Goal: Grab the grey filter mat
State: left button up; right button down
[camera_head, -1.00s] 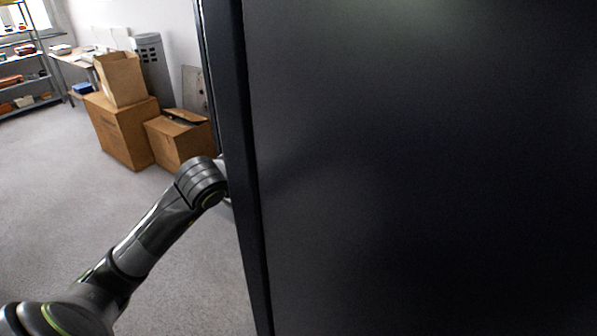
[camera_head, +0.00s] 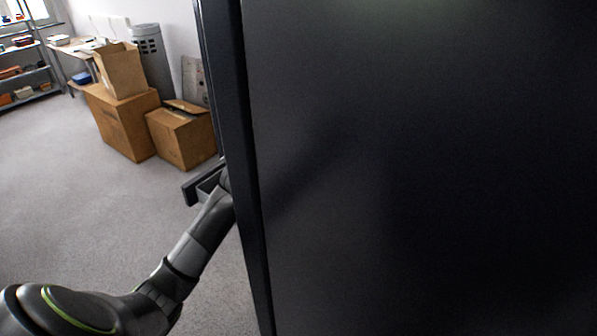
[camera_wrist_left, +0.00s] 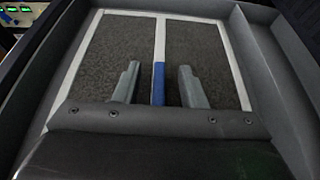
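In the left wrist view, the grey filter mat (camera_wrist_left: 95,60) is a dark grey, rough-textured sheet in a white frame. A white bar runs down its middle, with a blue part (camera_wrist_left: 158,82) at the near end. My left gripper (camera_wrist_left: 159,84) is open, with one finger on each side of the blue part in the picture and a gap to each. I cannot tell how far the fingertips are above the mat. In the head view, my left arm reaches behind the edge of a large dark panel. My right gripper is not in view.
The mat lies in a dark grey surround with raised walls (camera_wrist_left: 273,60). The large dark panel (camera_head: 420,170) fills the right of the head view. Cardboard boxes (camera_head: 122,122) stand farther back, and the floor (camera_head: 70,190) at left is clear.

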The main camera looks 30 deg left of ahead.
pick_arm(q)
grip_shut()
dwell(0.5)
